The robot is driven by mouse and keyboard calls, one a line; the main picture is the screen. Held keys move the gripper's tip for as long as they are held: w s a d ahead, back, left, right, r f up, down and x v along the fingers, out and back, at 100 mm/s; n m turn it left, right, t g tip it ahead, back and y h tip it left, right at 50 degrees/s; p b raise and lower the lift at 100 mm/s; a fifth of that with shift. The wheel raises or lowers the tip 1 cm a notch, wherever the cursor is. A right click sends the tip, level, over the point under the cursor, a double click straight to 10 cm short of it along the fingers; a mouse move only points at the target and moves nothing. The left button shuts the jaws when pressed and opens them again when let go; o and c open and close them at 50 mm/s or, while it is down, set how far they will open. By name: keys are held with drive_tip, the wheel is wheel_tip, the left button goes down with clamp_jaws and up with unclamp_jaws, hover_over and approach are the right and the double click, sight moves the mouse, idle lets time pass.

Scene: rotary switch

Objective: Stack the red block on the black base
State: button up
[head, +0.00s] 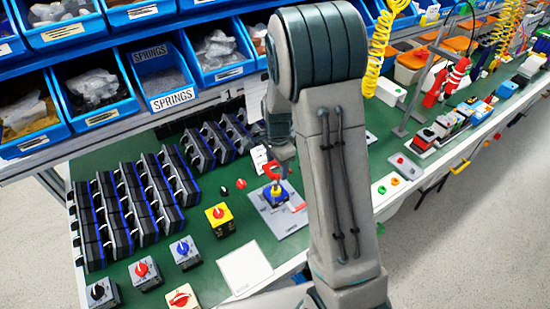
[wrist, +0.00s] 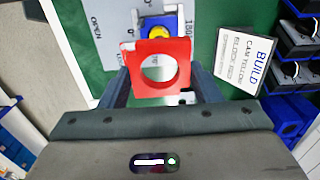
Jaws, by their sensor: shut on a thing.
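My gripper (wrist: 157,88) is shut on a red block (wrist: 135,62) with a round hole. In the head view the red block (head: 272,171) is over a blue block with yellow parts (head: 276,197), on a grey plate (head: 291,222). In the wrist view the blue block (wrist: 146,22) with a pale yellow centre shows just beyond the red block's far edge, partly covered by it. I cannot tell whether the two touch. I cannot clearly make out a black base; it may be hidden. My arm partly hides the plate's right side in the head view.
Rows of black-and-blue modules (head: 135,205) stand left on the green bench. Boxes with knobs, one yellow (head: 219,218), stand nearer, beside a white card (head: 245,268). A printed card (wrist: 240,60) lies right of the plate in the wrist view. Blue bins (head: 92,92) are behind.

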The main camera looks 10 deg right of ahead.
sight(277, 176)
drive_tip(key=shift+s+a, duration=0.1)
drive_tip(key=shift+f+b, duration=0.6)
drive_tip(key=shift+f, duration=0.1)
drive_tip(key=shift+f+b, duration=1.3)
drive_tip(key=shift+f, duration=0.45)
drive_tip(key=shift+f, duration=0.1)
drive_tip(key=shift+f+b, duration=1.35)
drive_tip(key=shift+f, duration=0.3)
drive_tip(key=o, duration=1)
drive_tip(key=shift+o, duration=0.3)
drive_tip(key=shift+r, duration=0.1)
